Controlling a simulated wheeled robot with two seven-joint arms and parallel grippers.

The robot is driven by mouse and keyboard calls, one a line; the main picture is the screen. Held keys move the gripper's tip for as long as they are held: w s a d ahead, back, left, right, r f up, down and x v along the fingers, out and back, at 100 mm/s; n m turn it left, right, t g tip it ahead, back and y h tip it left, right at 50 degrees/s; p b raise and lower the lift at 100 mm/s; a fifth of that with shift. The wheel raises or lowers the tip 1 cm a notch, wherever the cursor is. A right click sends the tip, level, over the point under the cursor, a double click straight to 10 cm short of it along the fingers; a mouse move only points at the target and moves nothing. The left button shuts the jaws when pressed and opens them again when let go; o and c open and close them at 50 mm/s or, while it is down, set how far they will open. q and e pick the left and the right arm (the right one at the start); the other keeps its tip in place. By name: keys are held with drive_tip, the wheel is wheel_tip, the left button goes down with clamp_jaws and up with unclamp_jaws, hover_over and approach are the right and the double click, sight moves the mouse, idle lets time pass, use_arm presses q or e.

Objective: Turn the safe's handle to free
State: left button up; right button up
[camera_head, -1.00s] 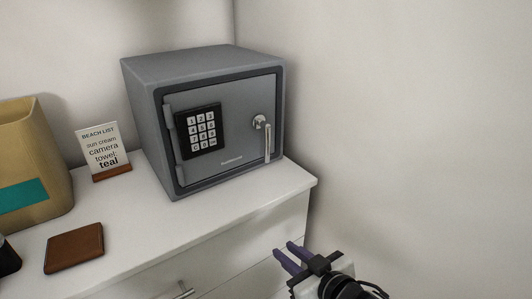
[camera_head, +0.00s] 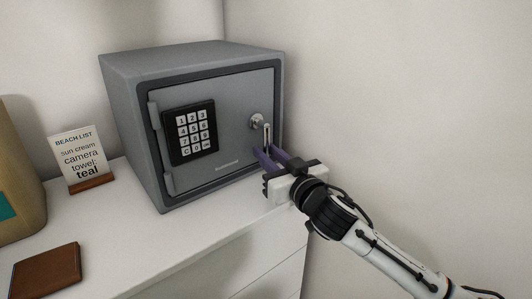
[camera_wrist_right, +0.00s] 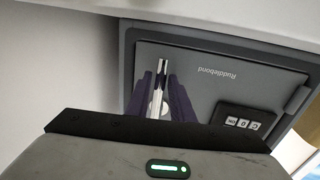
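The grey safe (camera_head: 118,130) stands shut on the white cabinet. Its silver lever handle (camera_head: 267,137) hangs almost straight down from a round hub at the right of the door. My right gripper (camera_head: 271,157) is at the lower part of the handle, its purple fingers apart. In the right wrist view, which shows the door upside down, the handle (camera_wrist_right: 160,78) lies between the two fingers. I see no clear contact between fingers and handle. My left gripper is out of view.
A black keypad (camera_head: 190,132) is on the door, left of the handle. A beach list card (camera_head: 78,155) and a brown wallet (camera_head: 46,270) are on the white cabinet top (camera_head: 130,245). A tan container (camera_head: 18,165) is at the left edge. The wall is close on the right.

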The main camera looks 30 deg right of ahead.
drive_tip(key=shift+w, duration=0.5)
clamp_jaws()
